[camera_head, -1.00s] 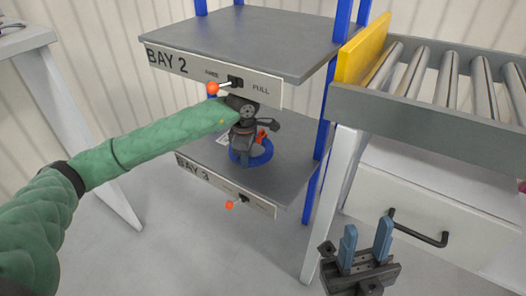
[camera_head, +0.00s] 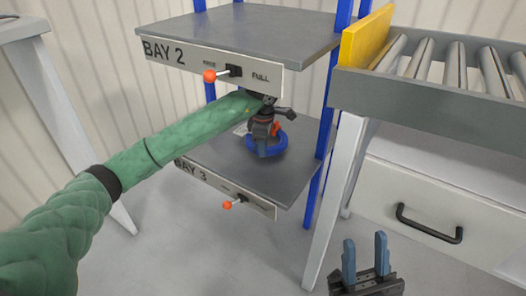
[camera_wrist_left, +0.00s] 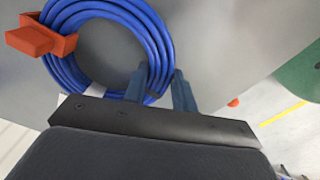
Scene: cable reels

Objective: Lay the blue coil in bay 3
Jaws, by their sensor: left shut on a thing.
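The blue coil (camera_head: 279,144) is over the grey bay 3 shelf (camera_head: 290,183), under the bay 2 shelf. I cannot tell whether it touches the surface. In the left wrist view the coil (camera_wrist_left: 155,42) is a ring of several turns with an orange clip (camera_wrist_left: 42,40) on it. My left gripper (camera_head: 262,146) reaches in between the two shelves. In the left wrist view its blue fingers (camera_wrist_left: 160,90) are shut on the near side of the ring. My right gripper (camera_head: 365,258) is open and empty, low in front of the drawer unit.
The bay 2 shelf (camera_head: 225,30) is close above my left wrist. Blue posts (camera_head: 322,140) stand at the rack's sides. Orange-knobbed levers are on the bay 2 (camera_head: 209,76) and bay 3 (camera_head: 228,205) fronts. A roller conveyor (camera_head: 430,85) is at the right.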

